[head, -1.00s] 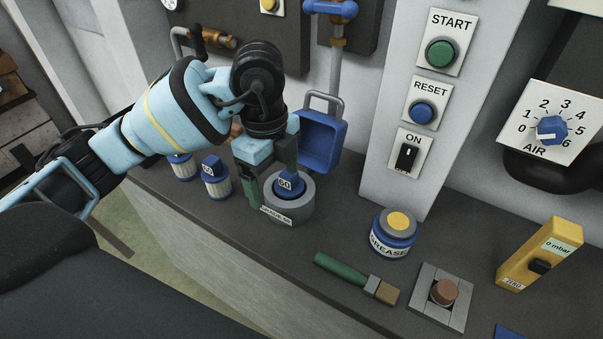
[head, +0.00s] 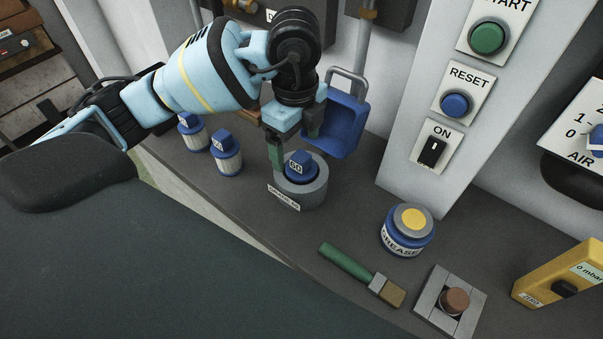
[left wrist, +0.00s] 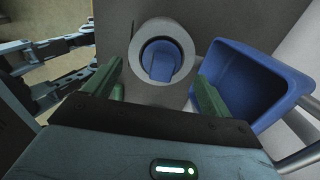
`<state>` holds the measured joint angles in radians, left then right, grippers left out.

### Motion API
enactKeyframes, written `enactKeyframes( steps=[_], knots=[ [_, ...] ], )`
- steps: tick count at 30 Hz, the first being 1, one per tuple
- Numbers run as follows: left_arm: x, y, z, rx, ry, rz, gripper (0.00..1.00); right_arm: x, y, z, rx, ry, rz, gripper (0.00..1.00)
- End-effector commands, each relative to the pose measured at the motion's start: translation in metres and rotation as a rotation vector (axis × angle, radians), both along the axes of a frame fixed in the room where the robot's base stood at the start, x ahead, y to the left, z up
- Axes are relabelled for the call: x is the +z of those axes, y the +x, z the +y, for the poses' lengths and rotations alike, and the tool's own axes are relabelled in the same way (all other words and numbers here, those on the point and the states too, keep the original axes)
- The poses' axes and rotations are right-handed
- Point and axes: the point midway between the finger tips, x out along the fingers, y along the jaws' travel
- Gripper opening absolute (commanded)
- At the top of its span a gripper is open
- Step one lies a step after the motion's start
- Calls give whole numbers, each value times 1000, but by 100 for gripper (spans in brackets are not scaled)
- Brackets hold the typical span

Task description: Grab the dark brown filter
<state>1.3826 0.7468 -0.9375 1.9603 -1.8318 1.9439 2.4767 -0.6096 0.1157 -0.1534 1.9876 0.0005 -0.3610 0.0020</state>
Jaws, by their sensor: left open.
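No clearly dark brown filter shows. A short brown round piece (head: 455,301) sits in a square grey block at the lower right of the head view; I cannot tell whether it is a filter. My left gripper (head: 293,145) is open and empty, its green fingers above a grey ring holder (head: 313,194). A blue piece marked 60 (head: 300,168) sits in that holder, below the fingers. In the left wrist view the blue piece (left wrist: 160,62) lies inside the ring, beyond and between the open fingertips (left wrist: 158,85). My right gripper is not in view.
Two blue-and-white filters (head: 227,155) stand left of the ring. A blue bin (head: 333,127) hangs behind it. A grease tin (head: 407,230), a green-handled brush (head: 350,265) and a yellow gauge (head: 560,277) lie to the right. A white pillar with buttons (head: 398,160) stands behind.

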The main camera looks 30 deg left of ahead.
Motion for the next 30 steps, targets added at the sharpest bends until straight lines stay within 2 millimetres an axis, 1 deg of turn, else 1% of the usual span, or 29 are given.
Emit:
enactKeyframes(
  steps=[6,10,14,20,23,30],
  knots=[
    [-29,3,-7,0,2,4,84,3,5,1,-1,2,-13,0],
    [-44,3,-7,1,2,5,84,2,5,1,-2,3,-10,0],
    [-50,4,-7,0,0,1,84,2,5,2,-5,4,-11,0],
    [-50,4,-7,0,0,1,84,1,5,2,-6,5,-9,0],
    [-50,4,-7,0,0,1,72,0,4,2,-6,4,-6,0],
    [-50,4,-7,0,0,1,40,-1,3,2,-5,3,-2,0]
  ],
)
